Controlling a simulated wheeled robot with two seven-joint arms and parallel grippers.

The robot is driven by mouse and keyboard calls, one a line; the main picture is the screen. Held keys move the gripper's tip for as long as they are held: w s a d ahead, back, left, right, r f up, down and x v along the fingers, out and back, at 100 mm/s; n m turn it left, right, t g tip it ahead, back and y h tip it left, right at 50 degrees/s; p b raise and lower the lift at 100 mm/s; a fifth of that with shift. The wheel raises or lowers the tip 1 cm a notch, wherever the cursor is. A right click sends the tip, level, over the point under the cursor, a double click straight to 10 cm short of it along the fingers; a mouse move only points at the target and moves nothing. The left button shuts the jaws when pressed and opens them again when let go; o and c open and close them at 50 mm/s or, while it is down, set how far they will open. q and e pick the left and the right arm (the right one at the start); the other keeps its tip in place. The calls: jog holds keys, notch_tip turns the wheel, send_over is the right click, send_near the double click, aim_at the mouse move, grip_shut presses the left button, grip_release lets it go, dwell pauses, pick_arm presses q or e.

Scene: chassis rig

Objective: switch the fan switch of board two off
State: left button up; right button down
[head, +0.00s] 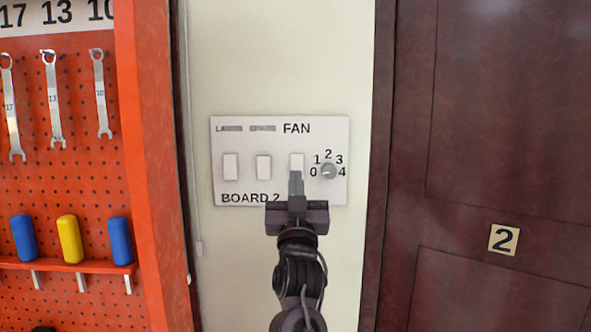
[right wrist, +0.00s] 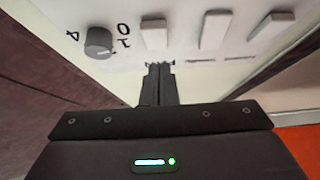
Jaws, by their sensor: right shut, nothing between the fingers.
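Board two (head: 246,184) is a pale wall panel labelled "BOARD 2", with three white rocker switches and a knob. The fan switch (head: 297,160) is the rightmost rocker, under the word "FAN", just left of the numbered knob (head: 329,171). My right gripper (head: 296,180) is shut and empty, its tips overlapping the switch's lower end in the head view. In the right wrist view, which shows the board upside down, the fingertips (right wrist: 160,68) point towards the fan switch (right wrist: 154,35). I cannot tell whether they touch the board. My left gripper is not in view.
Two other rockers, (head: 264,167) and (head: 231,167), sit left of the fan switch; their labels are partly blurred. An orange pegboard (head: 75,180) with wrenches and coloured handles stands at left. A dark red door (head: 480,180) marked "2" is at right.

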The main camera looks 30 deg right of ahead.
aim_at(297, 167)
jog(key=shift+w+d+f+p, duration=0.1)
jog(key=shift+w+d+p, duration=0.15)
jog(key=shift+w, duration=0.25)
jog(key=shift+w+d+f+p, duration=0.1)
jog(key=shift+w+d+p, duration=0.15)
jog(key=shift+w, duration=0.25)
jog(key=shift+w+d+f, duration=0.15)
jog(key=shift+w+f, duration=0.05)
jog(key=shift+w, duration=0.1)
